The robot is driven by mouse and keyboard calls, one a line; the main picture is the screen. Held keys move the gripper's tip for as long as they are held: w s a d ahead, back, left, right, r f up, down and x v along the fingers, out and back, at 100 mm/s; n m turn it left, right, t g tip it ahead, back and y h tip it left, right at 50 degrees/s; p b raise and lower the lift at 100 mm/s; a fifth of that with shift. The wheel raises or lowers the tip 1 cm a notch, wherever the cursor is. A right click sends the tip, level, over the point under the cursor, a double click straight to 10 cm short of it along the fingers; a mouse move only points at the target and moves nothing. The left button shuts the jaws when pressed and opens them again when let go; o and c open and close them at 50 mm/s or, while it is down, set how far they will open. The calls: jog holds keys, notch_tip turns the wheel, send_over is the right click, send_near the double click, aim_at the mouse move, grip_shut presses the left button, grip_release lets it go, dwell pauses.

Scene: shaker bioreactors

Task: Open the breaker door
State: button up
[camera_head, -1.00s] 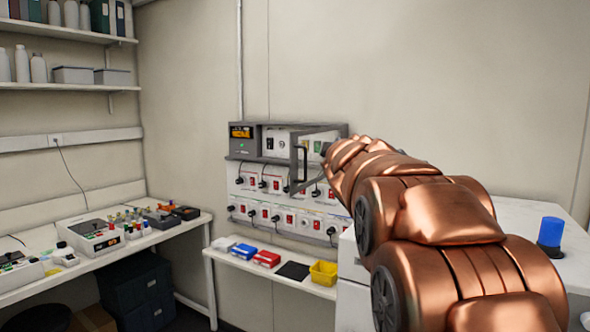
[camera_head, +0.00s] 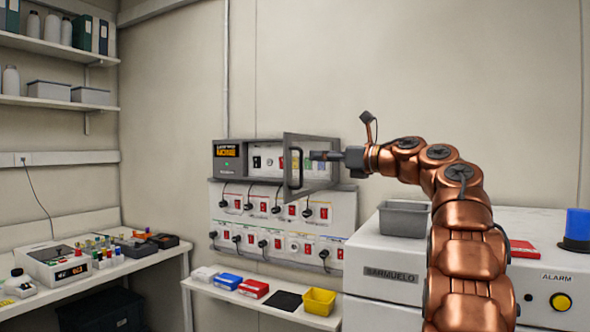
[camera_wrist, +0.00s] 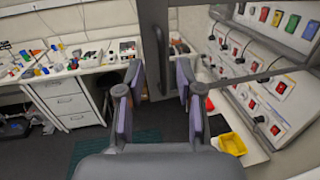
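The breaker door (camera_head: 310,139) is a grey-framed clear panel on the wall-mounted breaker box (camera_head: 228,175). It stands partly open, its free left edge swung out from the box and its hinge side at the right. A dark upright handle (camera_head: 296,168) is near the free edge. My gripper (camera_head: 316,156) is in front of the door, just right of the handle; whether it touches is unclear. In the wrist view my gripper (camera_wrist: 158,103) has its two fingers apart with nothing between them. The handle (camera_wrist: 160,46) shows beyond the fingertips.
Rows of sockets with red switches (camera_head: 264,209) are below the box. A narrow shelf (camera_head: 245,299) holds small boxes and a yellow bin (camera_head: 319,301). A white machine (camera_head: 385,255) with a grey tray (camera_head: 404,219) stands below my arm. A workbench (camera_head: 120,272) is at left.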

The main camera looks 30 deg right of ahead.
jog(key=p, duration=0.3)
send_over(300, 183)
jog(key=shift+w+f, duration=0.4)
jog(key=shift+w, duration=0.05)
jog(key=c, duration=0.7)
jog(key=shift+s+d, duration=0.1)
jog(key=shift+d, duration=0.1)
jog(key=shift+a, duration=0.15)
jog(key=shift+f, duration=0.1)
